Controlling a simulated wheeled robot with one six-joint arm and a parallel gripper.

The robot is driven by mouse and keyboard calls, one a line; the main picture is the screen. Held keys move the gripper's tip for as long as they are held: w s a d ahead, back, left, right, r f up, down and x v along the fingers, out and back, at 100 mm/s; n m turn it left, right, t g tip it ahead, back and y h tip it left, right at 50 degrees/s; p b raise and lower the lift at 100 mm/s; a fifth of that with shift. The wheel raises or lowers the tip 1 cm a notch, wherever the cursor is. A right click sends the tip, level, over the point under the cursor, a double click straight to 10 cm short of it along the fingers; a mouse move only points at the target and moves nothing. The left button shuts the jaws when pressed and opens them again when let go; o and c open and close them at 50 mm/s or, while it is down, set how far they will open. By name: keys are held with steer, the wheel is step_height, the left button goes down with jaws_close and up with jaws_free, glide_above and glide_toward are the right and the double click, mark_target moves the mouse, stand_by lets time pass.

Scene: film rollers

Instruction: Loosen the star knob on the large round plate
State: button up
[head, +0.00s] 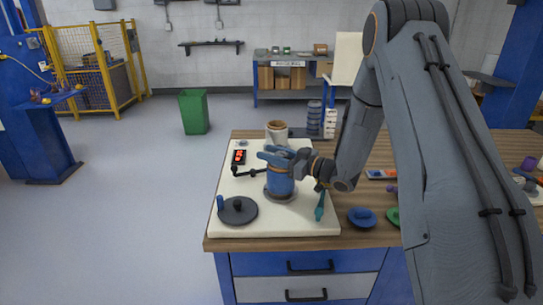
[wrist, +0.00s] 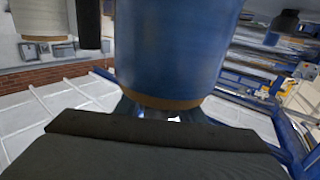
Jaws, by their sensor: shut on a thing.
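A blue cylinder with a brown band (head: 279,183) stands upright on a round grey base on the white board. At its top is a blue lobed shape, which I take for the star knob (head: 270,155). My gripper (head: 288,158) reaches in level from the right, shut at the cylinder's top. In the wrist view the cylinder (wrist: 175,45) fills the upper middle, and its brown-edged rim hides my fingertips and their grip. A dark round plate (head: 250,214) with a black centre knob and a blue peg lies at the board's front left; which plate is the large one is unclear.
A black crank-like bar and a red display (head: 239,157) sit at the left of the white board (head: 300,222). A teal tool (head: 320,206) lies at its right. Blue (head: 362,217) and green (head: 392,216) knobbed pieces lie on the wooden bench. A tan cup (head: 276,133) stands behind.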

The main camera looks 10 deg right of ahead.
steer(key=shift+n+g+y, duration=0.3)
steer(key=shift+g, duration=0.1)
steer(key=o, duration=1)
steer(key=shift+o, duration=0.2)
steer(key=shift+s, duration=0.1)
steer(key=b+v, duration=0.2)
steer(key=v, duration=0.4)
steer(key=shift+s+d, duration=0.15)
steer(key=shift+d, duration=0.1)
steer(key=shift+s+d, duration=0.4)
